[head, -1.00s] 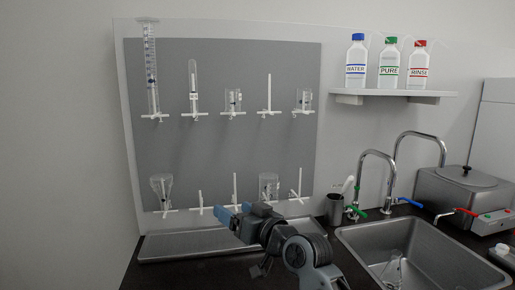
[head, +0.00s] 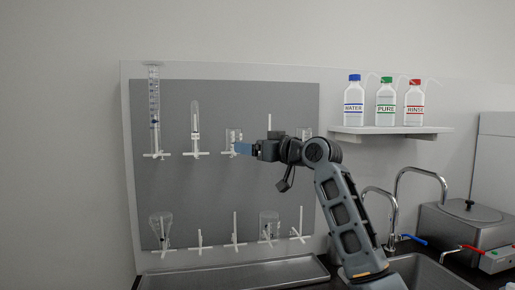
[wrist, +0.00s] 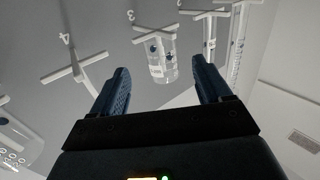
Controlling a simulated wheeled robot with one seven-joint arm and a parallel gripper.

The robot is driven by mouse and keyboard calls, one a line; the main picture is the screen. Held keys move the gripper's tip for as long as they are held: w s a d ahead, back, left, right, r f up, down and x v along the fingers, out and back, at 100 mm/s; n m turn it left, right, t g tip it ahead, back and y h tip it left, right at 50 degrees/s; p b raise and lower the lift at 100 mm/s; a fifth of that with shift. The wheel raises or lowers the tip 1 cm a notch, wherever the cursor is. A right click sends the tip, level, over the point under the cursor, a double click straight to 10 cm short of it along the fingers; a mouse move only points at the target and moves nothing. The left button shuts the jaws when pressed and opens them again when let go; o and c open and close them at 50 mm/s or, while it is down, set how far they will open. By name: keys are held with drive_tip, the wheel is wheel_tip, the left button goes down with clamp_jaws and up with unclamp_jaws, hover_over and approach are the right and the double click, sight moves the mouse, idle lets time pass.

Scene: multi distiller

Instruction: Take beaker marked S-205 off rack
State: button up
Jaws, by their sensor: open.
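A clear glass beaker (head: 233,135) hangs on the third peg of the upper row of the grey rack (head: 222,180). In the wrist view this beaker (wrist: 160,62) hangs at the peg numbered 3, with dark markings too small to read. My gripper (head: 243,148) is open just in front of it, to its right in the head view. In the wrist view the blue fingers (wrist: 160,68) are spread, with the beaker ahead between their tips and nothing gripped. Another beaker (head: 306,132) on the fifth upper peg is partly hidden by my arm. I cannot read S-205 on either.
A tall cylinder (head: 154,110) and a tube (head: 195,120) hang left of the beaker. The fourth peg (wrist: 75,65) is empty. A flask (head: 160,228) and another vessel (head: 268,222) hang below. Bottles stand on a shelf (head: 390,131) at right, above the sink.

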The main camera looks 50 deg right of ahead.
drive_tip(key=shift+w+b, duration=0.3)
drive_tip(key=shift+w, duration=4.1)
drive_tip(key=c, duration=0.9)
drive_tip(key=shift+r+p, duration=2.35)
drive_tip(key=shift+r, duration=4.15)
drive_tip(key=shift+s, duration=0.1)
drive_tip(key=s, duration=2.9)
drive_tip(key=shift+s, duration=0.4)
